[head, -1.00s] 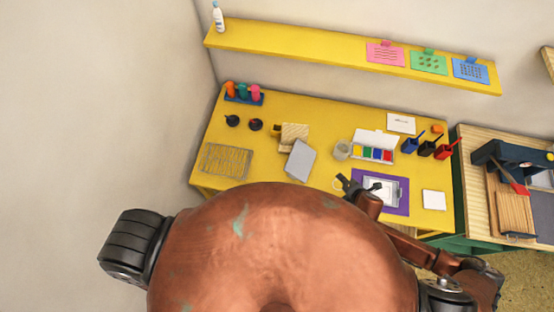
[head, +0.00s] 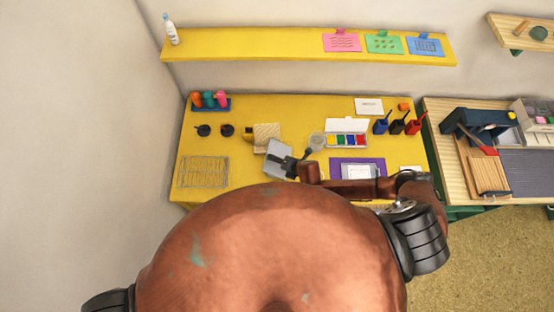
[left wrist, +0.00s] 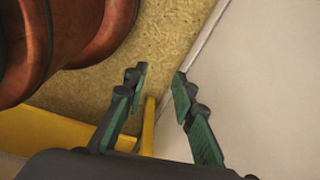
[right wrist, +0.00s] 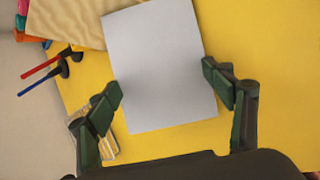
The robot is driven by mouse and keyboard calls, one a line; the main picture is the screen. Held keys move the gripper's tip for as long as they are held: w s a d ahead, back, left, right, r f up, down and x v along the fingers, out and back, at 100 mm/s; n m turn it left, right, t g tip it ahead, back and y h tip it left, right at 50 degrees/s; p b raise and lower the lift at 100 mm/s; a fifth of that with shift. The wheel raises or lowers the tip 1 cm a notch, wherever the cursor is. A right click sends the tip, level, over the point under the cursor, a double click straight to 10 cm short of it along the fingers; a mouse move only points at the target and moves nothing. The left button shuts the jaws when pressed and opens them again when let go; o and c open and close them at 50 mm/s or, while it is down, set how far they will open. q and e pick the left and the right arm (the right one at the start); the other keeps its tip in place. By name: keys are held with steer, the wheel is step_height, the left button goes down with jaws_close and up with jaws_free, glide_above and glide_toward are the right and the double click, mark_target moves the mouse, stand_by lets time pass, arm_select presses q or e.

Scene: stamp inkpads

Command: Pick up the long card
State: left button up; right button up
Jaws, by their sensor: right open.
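A plain grey rectangular card (head: 277,158) lies on the yellow table, beside a wooden block. In the right wrist view the card (right wrist: 160,60) fills the middle, slightly turned. My right gripper (head: 297,160) is at the card's right side in the head view. In the right wrist view the open right gripper (right wrist: 162,84) has one finger on either side of the card's near part. Whether the fingers touch it, I cannot tell. My left gripper (left wrist: 159,76) is open and empty over the floor, away from the table; the head view does not show it.
A light wooden block (head: 266,135) stands just behind the card. A wire rack (head: 203,172) lies at the left. Two dark stamps (head: 203,130) stand at the back left.

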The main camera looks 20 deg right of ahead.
steer(key=o, duration=0.3)
steer(key=shift+x, duration=1.1)
steer(key=o, duration=0.3)
steer(key=shift+w+f, duration=0.15)
steer(key=shift+w, duration=0.05)
arm_select(q)
steer(key=shift+s, duration=0.5)
arm_select(e)
steer(key=shift+s, duration=0.1)
steer(key=c, duration=2.5)
steer(key=shift+c, duration=0.6)
